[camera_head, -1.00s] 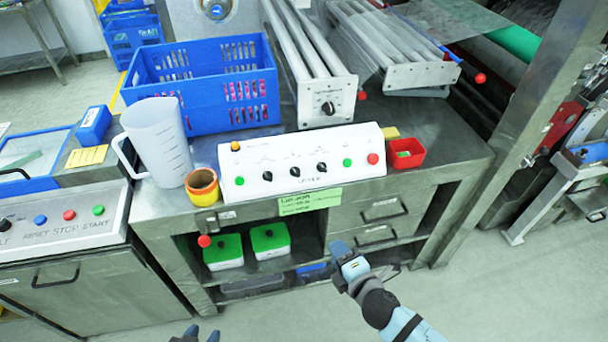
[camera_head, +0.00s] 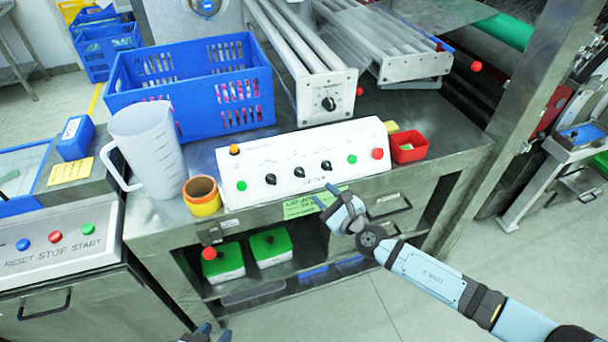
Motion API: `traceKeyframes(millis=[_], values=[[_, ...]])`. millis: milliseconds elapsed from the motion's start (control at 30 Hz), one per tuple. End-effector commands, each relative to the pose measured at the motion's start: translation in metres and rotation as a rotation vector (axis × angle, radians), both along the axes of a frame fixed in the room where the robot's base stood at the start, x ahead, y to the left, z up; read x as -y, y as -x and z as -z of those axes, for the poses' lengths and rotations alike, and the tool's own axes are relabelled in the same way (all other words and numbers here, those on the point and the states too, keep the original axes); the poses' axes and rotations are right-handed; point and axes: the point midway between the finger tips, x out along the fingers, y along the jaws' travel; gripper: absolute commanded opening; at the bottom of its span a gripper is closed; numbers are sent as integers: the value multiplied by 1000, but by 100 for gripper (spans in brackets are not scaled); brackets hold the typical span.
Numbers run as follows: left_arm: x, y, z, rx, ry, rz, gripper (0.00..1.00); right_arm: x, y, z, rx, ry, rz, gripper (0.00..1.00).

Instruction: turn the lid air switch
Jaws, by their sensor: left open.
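A white sloped control box (camera_head: 300,160) stands on the steel bench. It carries several black rotary knobs, one at its left (camera_head: 271,179), one in the middle (camera_head: 299,172) and one at its right (camera_head: 326,166). Their lettering is too small to read, so I cannot tell which is the lid air switch. A green handwritten label (camera_head: 300,207) hangs below the box, partly covered by my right gripper. My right gripper (camera_head: 322,195) is open and empty, just in front of the box's lower edge. My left gripper (camera_head: 208,331) is open at the bottom edge, mostly out of view.
Green and red buttons (camera_head: 377,154) flank the knobs. Another black knob (camera_head: 328,104) is behind.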

Motion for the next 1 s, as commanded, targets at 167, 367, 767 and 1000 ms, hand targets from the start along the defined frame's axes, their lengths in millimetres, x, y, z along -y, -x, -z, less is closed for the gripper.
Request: traceKeyframes(millis=[167,367,767,1000], values=[[0,0,3,0,-1,-1,43,-25,-33,-1,1,-1,-1,37],[-1,0,9,0,-1,0,43,-44,-60,1,0,-1,0,37],[-2,-1,11,1,-3,-1,43,-55,-74,0,-2,-3,0,37],[-2,-1,11,1,-3,-1,43,-55,-73,0,-2,-3,0,7]])
